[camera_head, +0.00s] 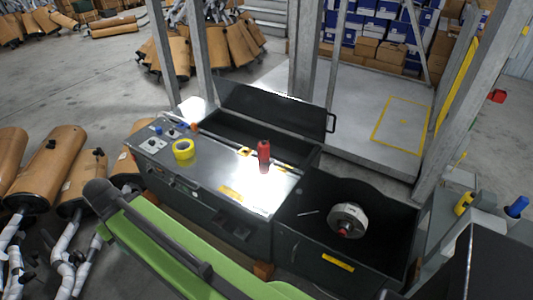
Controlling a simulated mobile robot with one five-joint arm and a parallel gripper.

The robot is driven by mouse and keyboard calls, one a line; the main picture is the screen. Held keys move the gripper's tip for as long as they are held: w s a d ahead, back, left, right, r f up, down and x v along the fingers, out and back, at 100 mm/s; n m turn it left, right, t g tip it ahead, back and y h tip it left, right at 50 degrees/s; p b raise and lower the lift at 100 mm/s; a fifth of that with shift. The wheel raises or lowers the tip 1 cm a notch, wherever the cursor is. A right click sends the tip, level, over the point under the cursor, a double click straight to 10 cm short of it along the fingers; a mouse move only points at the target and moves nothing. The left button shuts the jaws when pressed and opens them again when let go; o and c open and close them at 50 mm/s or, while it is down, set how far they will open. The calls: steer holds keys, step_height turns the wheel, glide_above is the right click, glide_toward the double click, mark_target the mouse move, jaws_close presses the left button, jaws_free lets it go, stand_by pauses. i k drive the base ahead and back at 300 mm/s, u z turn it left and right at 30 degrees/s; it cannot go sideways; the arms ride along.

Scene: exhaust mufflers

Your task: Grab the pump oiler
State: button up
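A small red upright container (264,151), which looks like the pump oiler, stands on the shiny metal top of a dark cabinet (215,165) near the middle of the head view. It is too small to make out a spout or handle. A bright reflection lies on the metal around its base. My gripper is not in view, and nothing is seen touching the red container.
An open dark bin (380,262) with a round metal part (347,220) is at right. A green long body (165,245) crosses the front. Wrapped mufflers (50,168) lie left.

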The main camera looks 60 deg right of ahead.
mark_target(264, 151)
steer(key=z, duration=0.1)
steer(key=i, duration=1)
steer(key=u, duration=0.05)
